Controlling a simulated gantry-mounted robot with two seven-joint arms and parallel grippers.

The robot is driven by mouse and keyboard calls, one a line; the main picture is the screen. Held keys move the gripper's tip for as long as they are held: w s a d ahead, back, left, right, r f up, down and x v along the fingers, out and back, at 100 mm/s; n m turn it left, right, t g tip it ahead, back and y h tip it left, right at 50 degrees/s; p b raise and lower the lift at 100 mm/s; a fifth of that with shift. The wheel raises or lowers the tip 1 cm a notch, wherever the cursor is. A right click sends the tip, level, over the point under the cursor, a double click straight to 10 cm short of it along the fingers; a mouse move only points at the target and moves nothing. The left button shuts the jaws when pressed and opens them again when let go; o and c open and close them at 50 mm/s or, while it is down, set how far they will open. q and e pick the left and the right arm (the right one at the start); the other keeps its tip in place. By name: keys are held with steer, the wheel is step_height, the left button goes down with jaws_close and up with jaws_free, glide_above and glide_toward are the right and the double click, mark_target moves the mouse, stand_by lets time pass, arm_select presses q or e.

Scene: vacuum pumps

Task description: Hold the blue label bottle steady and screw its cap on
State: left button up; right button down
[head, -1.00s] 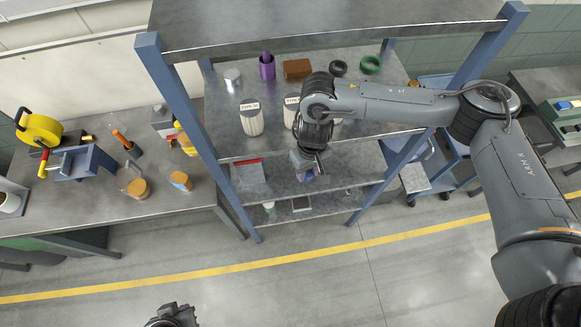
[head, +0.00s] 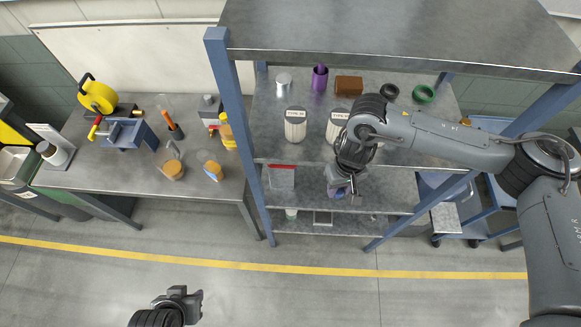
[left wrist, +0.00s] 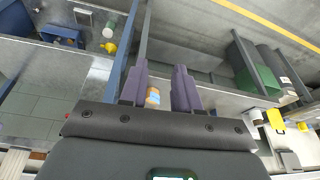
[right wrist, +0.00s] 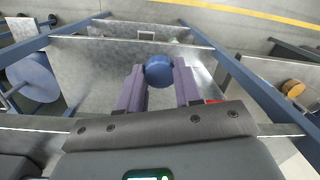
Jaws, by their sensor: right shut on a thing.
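My right gripper (head: 345,190) is shut on a round blue cap (right wrist: 159,70), which shows between its fingers in the right wrist view. It holds the cap in front of the shelf rack. An orange bottle with a blue label (head: 210,171) stands upright on the left bench. It appears small and far off between my left fingers in the left wrist view (left wrist: 153,97). Whether its mouth is open is too small to tell. My left gripper (head: 190,300) is low in the head view, away from the bench. Its fingers (left wrist: 160,72) are apart and empty.
The rack's blue post (head: 235,120) rises between bench and shelves. White canisters (head: 295,125) stand on the shelf. The floor in front is clear.

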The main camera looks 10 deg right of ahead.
arm_select(q)
steer(key=o, duration=1.2)
steer(key=shift+w, duration=0.1)
